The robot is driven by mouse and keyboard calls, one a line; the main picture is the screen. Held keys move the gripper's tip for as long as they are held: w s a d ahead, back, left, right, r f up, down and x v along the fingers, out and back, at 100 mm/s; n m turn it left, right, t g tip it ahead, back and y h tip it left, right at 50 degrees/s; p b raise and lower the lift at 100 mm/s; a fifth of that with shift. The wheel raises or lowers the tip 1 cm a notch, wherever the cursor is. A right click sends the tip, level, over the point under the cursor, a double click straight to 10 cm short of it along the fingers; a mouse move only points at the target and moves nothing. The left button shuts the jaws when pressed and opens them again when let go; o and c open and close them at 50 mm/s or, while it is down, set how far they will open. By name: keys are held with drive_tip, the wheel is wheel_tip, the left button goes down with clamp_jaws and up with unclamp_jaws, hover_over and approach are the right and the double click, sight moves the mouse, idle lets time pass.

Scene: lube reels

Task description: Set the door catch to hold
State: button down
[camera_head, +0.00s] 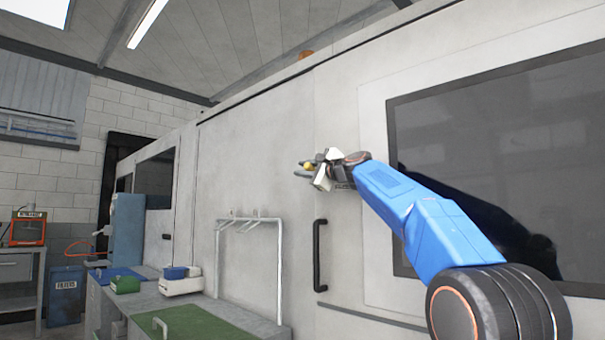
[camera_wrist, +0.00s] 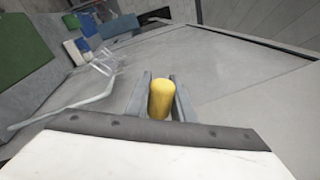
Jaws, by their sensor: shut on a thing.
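My gripper (camera_head: 308,169) is raised in front of the large pale grey panelled wall, above and left of a black vertical handle (camera_head: 320,255). Its fingers are shut on a small yellow cylinder (camera_head: 309,166). In the wrist view the yellow cylinder (camera_wrist: 161,99) stands between the two grey fingers of my gripper (camera_wrist: 160,98), with its rounded end showing. Whether this yellow piece is the door catch, or is fixed to the wall, I cannot tell. The side of it behind the fingers is hidden.
A white bent-tube rack (camera_head: 248,224) stands on the bench below my gripper. A green mat (camera_head: 200,325), a white device (camera_head: 181,284) and a green box (camera_head: 125,284) lie on the bench. A dark window (camera_head: 500,150) is at the right. The wall between rack and handle is clear.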

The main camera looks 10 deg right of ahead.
drive_tip(key=shift+w+d+r+m, duration=0.1)
drive_tip(key=shift+d+r+m, duration=0.1)
drive_tip(key=shift+m, duration=0.4)
drive_tip(key=c, duration=1.5)
unclamp_jaws()
drive_tip(key=shift+c, duration=0.2)
drive_tip(key=v, duration=1.7)
drive_tip(key=shift+s, duration=0.2)
drive_tip(key=shift+r, duration=0.15)
